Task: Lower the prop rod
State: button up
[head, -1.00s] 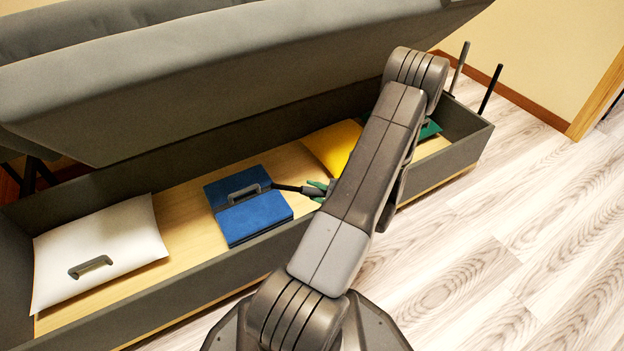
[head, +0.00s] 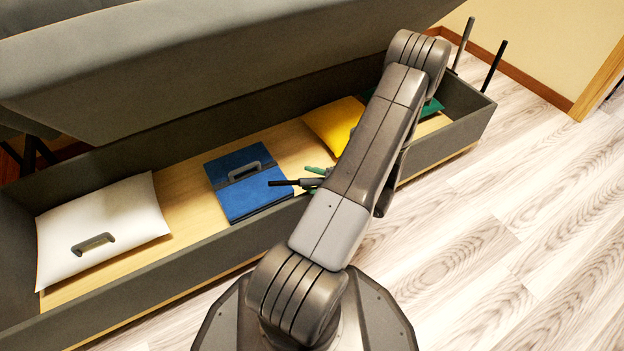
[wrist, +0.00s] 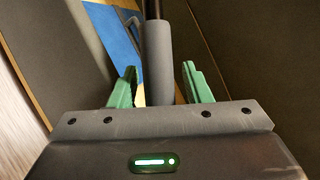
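The prop rod (head: 283,183) is dark with a thicker grey sleeve. In the head view it sticks out left from my gripper, over the blue case. In the wrist view the grey sleeve (wrist: 160,58) stands between my green fingers, with the black rod running on above it. My gripper (wrist: 160,85) is open, one finger on each side of the sleeve, with a gap visible on both sides. In the head view my gripper (head: 318,178) is partly hidden behind my arm. The grey padded lid (head: 230,60) is tilted up over the open box.
The box (head: 170,270) holds a white bag (head: 110,225), a blue case (head: 235,165), a yellow item (head: 335,122) and a green item (head: 432,104). Two upright posts (head: 463,45) (head: 494,66) stand at its right end. The floor (head: 530,200) at right is clear.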

jog(key=p+v, duration=0.4)
jog(key=v, duration=1)
jog(key=shift+w, duration=0.1)
